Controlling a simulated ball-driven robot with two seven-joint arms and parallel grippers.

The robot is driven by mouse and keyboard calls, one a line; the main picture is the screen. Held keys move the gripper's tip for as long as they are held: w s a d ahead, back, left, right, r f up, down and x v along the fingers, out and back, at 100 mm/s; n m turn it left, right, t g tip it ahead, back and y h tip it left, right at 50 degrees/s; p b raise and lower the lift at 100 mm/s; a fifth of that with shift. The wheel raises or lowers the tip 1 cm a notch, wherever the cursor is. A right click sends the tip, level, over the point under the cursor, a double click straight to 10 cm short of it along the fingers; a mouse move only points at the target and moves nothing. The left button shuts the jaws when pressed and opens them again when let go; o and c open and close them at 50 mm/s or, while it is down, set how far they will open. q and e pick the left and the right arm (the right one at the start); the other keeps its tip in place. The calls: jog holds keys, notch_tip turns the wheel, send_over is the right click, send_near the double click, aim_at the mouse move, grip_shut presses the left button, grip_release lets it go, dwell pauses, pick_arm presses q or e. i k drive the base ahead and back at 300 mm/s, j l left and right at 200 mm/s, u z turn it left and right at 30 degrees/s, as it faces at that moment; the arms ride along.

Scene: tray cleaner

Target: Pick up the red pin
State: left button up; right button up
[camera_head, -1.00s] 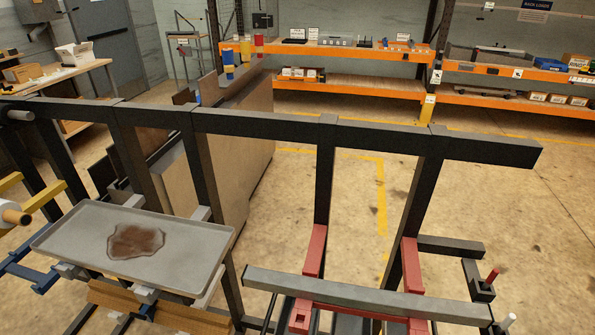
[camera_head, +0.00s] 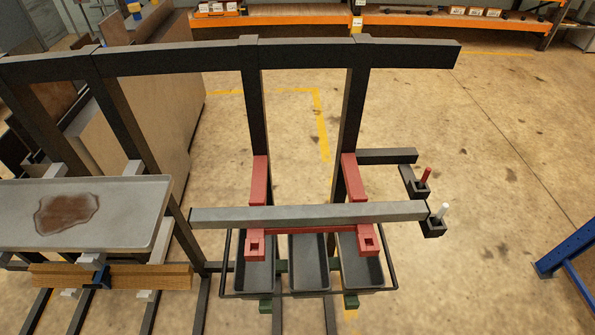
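The red pin (camera_head: 426,176) stands upright, leaning slightly, in a small dark square holder (camera_head: 420,189) at the right end of the rack. A white pin (camera_head: 443,210) stands in a similar holder (camera_head: 434,228) just in front of it and to the right. Neither of my grippers shows in the view.
A grey bar (camera_head: 310,214) runs across red brackets (camera_head: 259,180) left of the pins, with dark bins (camera_head: 309,265) below. A grey tray (camera_head: 130,210) with a brown stain (camera_head: 66,213) is at left. A blue frame (camera_head: 572,250) stands at far right. Floor between is clear.

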aim_at(428, 170)
jog(key=l+z, duration=0.1)
jog(key=z, duration=0.25)
jog(key=i+z, duration=0.15)
jog(key=z, duration=0.15)
jog(key=i+l+z, duration=0.1)
jog(key=z, duration=0.25)
